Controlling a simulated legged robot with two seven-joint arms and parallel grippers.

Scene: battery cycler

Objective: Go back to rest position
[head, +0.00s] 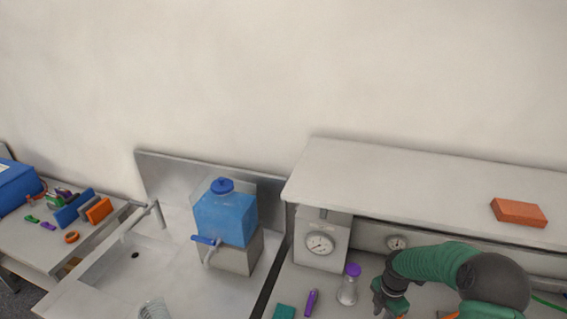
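My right arm, green with dark joints, comes in from the lower right. Its dark gripper (389,303) points down over the bench, just right of a small clear flask with a purple cap (348,285). The fingertips are small and partly cut by the lower edge, so I cannot tell whether they are open or shut. I see nothing clearly held. My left gripper and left arm are not in view.
A shelf (400,185) with an orange block (519,212) overhangs the bench. A dial box (321,240) stands under it. A purple pen-like item (311,302) lies nearby. A sink (110,275), a blue water container (226,215) and a cluttered side table (35,250) are left.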

